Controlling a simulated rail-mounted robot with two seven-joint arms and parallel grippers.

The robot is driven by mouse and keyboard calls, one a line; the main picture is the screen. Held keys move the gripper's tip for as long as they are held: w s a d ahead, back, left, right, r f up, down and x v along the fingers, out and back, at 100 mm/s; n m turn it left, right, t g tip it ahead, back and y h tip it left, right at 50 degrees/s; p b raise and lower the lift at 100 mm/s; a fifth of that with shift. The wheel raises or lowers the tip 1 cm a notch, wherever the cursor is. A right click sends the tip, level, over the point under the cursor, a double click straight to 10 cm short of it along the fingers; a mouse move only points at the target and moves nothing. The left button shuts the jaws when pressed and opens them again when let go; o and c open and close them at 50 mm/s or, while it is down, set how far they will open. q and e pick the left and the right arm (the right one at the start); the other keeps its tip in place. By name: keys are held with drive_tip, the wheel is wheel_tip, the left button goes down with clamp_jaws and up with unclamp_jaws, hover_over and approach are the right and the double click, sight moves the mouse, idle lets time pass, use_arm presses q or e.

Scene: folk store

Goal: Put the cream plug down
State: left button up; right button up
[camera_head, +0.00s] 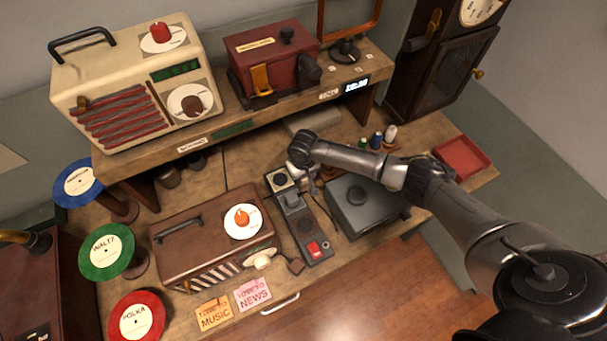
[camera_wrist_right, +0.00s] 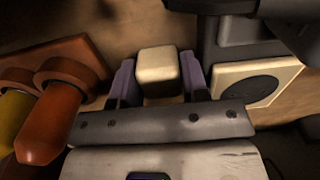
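My right gripper (camera_head: 301,168) is over the work table, just behind the dark power strip (camera_head: 305,228) and its cream socket (camera_head: 279,180). In the right wrist view the cream plug (camera_wrist_right: 158,66) is a small cream block between the purple finger pads of my right gripper (camera_wrist_right: 158,78). The pads sit close against both its sides. A cream square socket with a dark round face (camera_wrist_right: 258,84) lies right of the fingers, apart from the plug. In the head view the gripper largely hides the plug. My left gripper is in neither view.
Orange-brown rounded pegs (camera_wrist_right: 58,105) stand close left of the fingers in the wrist view. A grey box (camera_head: 365,205) is right of the strip, a brown radio (camera_head: 205,222) left. The shelf (camera_head: 235,120) is behind. A red tray (camera_head: 462,157) stands far right.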

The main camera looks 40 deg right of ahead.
drive_tip(key=shift+o, duration=0.5)
drive_tip(key=shift+r, duration=0.2)
wheel_tip(320, 180, up, 13)
drive_tip(key=p, duration=0.1)
drive_tip(key=shift+f, duration=0.1)
idle(0.4)
